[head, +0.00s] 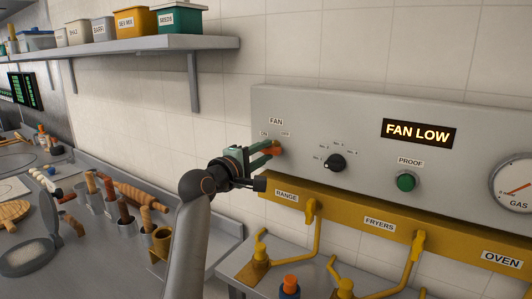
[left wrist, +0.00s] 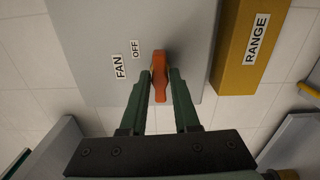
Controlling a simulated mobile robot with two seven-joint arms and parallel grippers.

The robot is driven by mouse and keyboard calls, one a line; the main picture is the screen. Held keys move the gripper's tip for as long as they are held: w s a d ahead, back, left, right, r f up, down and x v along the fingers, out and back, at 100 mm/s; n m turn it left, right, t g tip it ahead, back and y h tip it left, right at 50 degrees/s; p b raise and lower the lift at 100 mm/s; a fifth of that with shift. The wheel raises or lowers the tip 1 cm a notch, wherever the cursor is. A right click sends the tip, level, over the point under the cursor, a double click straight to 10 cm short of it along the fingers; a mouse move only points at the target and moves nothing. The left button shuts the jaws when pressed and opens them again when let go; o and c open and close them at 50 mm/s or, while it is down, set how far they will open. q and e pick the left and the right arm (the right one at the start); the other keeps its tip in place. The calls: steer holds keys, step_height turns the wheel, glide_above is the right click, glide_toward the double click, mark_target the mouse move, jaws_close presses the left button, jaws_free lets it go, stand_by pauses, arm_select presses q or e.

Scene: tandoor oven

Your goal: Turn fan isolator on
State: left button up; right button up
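The fan isolator is an orange-red handle (head: 276,146) on the left part of the grey wall panel (head: 350,112), below the FAN, ON and OFF labels. In the left wrist view the handle (left wrist: 160,62) lies lengthwise up the picture, with OFF to its upper left. The ON label does not show there. My left gripper (head: 268,151) is at the panel. My right gripper is in neither view.
A black selector knob (head: 336,162), a green PROOF button (head: 405,181) and a lit FAN LOW display (head: 418,132) are to the right. A yellow rail (head: 345,214) with valve levers runs below. Utensil pots stand left of my arm; a shelf (head: 130,45) is above.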

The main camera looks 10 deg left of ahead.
arm_select(q)
steer(key=o, duration=0.4)
steer(key=shift+s, duration=0.15)
steer(key=v, duration=0.5)
steer(key=shift+s+a, duration=0.2)
steer(key=shift+s, duration=0.15)
